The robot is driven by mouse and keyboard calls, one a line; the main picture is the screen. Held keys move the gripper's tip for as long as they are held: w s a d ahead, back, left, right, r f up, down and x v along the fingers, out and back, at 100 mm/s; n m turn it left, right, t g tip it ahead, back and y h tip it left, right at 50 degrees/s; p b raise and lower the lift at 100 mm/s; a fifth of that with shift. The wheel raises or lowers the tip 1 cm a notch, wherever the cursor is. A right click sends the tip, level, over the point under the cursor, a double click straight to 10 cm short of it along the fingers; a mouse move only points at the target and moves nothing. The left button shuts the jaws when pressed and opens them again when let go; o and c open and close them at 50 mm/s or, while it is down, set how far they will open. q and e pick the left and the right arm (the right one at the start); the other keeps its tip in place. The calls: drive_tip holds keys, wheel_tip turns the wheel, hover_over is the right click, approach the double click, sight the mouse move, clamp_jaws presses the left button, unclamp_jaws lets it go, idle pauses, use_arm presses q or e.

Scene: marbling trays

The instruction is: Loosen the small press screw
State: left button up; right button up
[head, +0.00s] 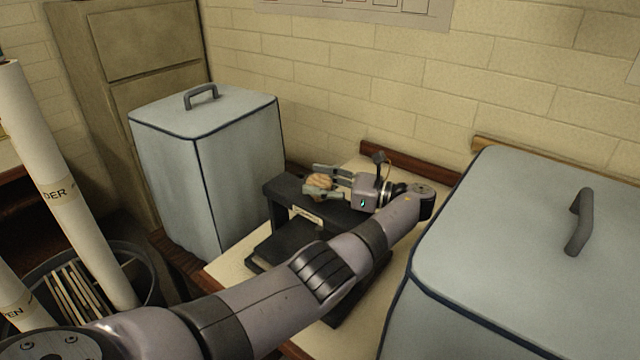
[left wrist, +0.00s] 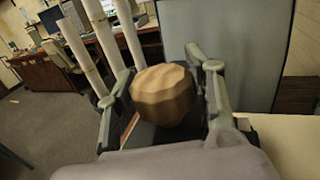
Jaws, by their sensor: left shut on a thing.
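The small press (head: 284,188) is a dark frame on the cream tabletop, between two blue-grey covered boxes. Its screw knob (head: 319,182) is a light brown, ribbed, rounded knob at the top of the frame. My left gripper (head: 323,181) reaches it from the right, with one finger on each side of the knob. In the left wrist view the knob (left wrist: 163,95) sits between the two fingers, which are shut on it. The screw's shaft below the knob is hidden. My right gripper is not in view.
A covered box (head: 235,160) stands left of the press, and another (head: 500,250) fills the right front. A bin (head: 140,262) with tall paper rolls (head: 75,190) stands at the left. The brick wall (head: 420,95) is close behind the table.

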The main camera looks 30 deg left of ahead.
sight(319, 179)
use_arm(q)
drive_tip(key=o, duration=1.2)
wheel_tip(319, 179, up, 10)
drive_tip(key=shift+r, duration=0.1)
